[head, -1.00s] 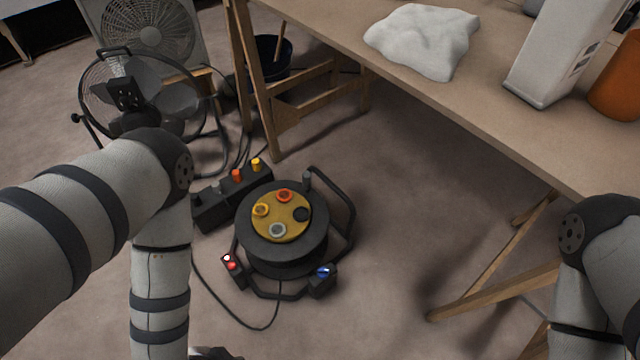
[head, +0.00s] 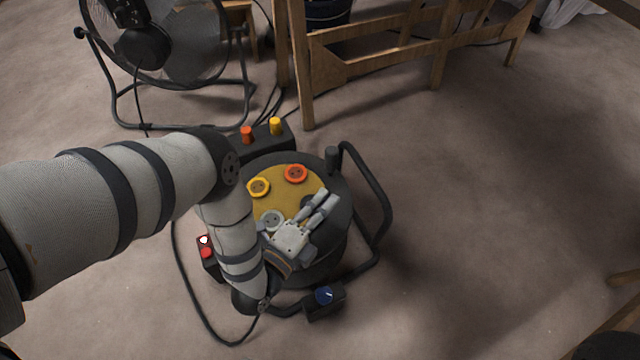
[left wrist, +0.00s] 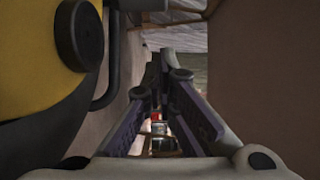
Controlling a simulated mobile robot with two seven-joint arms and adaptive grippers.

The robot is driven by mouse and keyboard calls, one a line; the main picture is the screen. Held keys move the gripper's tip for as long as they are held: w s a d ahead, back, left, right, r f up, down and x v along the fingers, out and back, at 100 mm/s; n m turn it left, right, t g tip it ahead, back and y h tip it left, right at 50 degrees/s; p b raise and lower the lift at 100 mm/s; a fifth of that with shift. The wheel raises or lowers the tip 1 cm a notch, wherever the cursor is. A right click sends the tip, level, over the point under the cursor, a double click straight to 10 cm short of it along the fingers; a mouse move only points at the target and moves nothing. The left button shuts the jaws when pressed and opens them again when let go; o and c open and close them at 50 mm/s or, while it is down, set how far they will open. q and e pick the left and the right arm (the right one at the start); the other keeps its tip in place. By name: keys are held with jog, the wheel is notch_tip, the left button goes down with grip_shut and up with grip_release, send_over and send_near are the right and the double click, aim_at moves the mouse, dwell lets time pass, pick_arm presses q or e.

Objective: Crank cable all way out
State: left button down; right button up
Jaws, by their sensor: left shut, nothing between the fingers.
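The cable reel has a dark drum (head: 340,225) with a yellow face (head: 276,187) carrying yellow, orange and grey sockets. A dark upright knob (head: 333,158) stands at the drum's far right rim. My left gripper (head: 328,200) hangs over the near right part of the face, fingers pointing up and right toward the rim, short of the knob. It is shut and empty. It hides the dark socket and part of the drum. In the left wrist view the yellow face (left wrist: 35,60) fills the left side, beside the gripper fingers (left wrist: 160,85). My right gripper is out of view.
A black tubular frame (head: 378,205) loops around the reel's right side. A blue-knobbed box (head: 324,296) and a red-buttoned box (head: 206,246) sit at its front. A power strip (head: 262,140) lies behind, near a fan (head: 180,45) and wooden trestle (head: 305,75). Floor to the right is clear.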

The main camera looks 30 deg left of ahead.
pick_arm(q)
jog(key=w, duration=0.2)
jog(key=w+b, duration=0.1)
jog(key=w, duration=0.1)
jog(key=shift+d+f, duration=0.2)
jog(key=w+a, duration=0.1)
jog(key=w+a+b, duration=0.1)
jog(key=w, duration=0.1)
jog(key=shift+w+a+r, duration=0.15)
jog(key=shift+w, duration=0.25)
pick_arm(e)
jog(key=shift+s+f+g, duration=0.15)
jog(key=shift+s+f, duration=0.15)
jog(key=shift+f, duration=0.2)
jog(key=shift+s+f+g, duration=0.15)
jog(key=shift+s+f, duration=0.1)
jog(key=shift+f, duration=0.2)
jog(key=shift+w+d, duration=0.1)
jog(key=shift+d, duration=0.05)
